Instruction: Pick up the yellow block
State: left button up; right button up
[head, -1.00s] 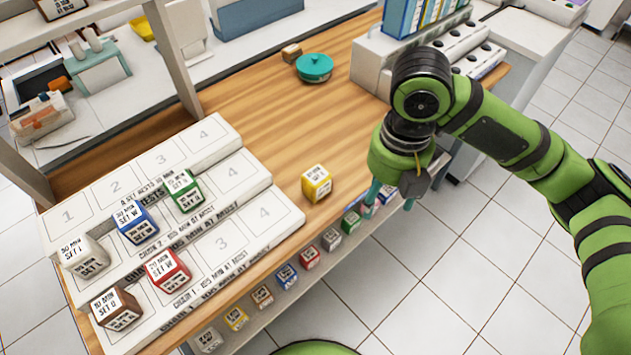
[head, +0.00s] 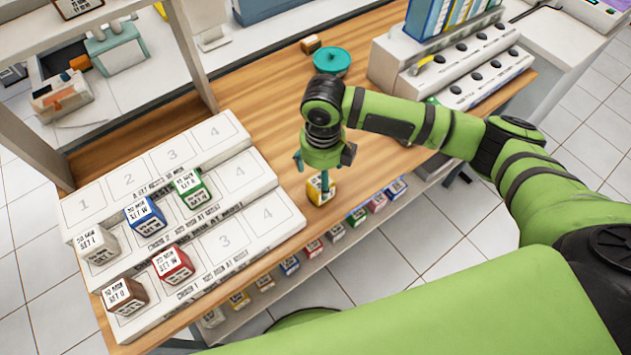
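The yellow block (head: 316,194), with a white printed top, sits on the wooden tabletop near its front edge, right of the stepped white rack. My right gripper (head: 312,174) points down just over it, its teal fingers spread apart. One finger overlaps the block in the picture and the other is at its upper left. The fingers and wrist hide part of the block's top. I cannot tell whether a finger touches it. My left gripper is not in view.
The stepped white rack (head: 215,135) has numbered slots and holds white, blue, green, red and brown blocks. A teal round container (head: 332,61) and a small brown block (head: 311,44) stand behind. More coloured blocks line a lower shelf (head: 290,283) below the front edge.

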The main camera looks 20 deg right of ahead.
notch_tip(320, 180, down, 5)
jog(key=shift+w+r+p, duration=0.1)
jog(key=shift+w+p, duration=0.05)
jog(key=shift+p, duration=0.5)
jog(key=c, duration=1.3)
